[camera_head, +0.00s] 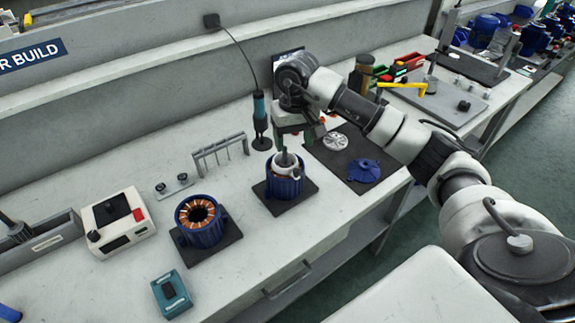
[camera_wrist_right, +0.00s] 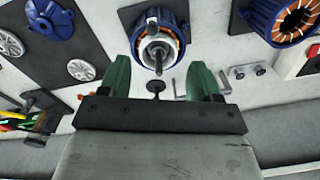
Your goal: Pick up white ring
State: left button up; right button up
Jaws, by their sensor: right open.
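A pale round disc with spokes (camera_head: 335,141) lies on a dark mat right of my right gripper; in the right wrist view such discs show at left, one at the edge (camera_wrist_right: 11,43) and a smaller one (camera_wrist_right: 81,69). A pale rim also shows around the shaft in the blue motor housing (camera_head: 284,187), seen too in the wrist view (camera_wrist_right: 180,14). My right gripper (camera_head: 291,150), with green fingers, is open and empty above that housing; the wrist view shows its fingers apart (camera_wrist_right: 160,78). My left gripper is out of view.
A second blue housing with copper windings (camera_head: 201,222) stands left on a dark pad. A blue cover (camera_head: 364,171) lies on the right mat. A hanging tool (camera_head: 260,120) and a grey rack (camera_head: 220,152) stand near the gripper.

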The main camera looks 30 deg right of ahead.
jog(key=p, duration=0.1)
send_over(294, 170)
jog(key=f, duration=0.5)
jog(key=shift+d, duration=0.2)
jog(key=shift+a+f+p, duration=0.15)
jog(key=shift+f+p, duration=0.35)
jog(key=shift+f, duration=0.05)
notch_tip(294, 170, down, 4)
jog(key=shift+a+r+p, duration=0.1)
jog(key=shift+r+p, duration=0.05)
jog(key=shift+p, duration=0.6)
jog(key=shift+f, duration=0.35)
grip_shut()
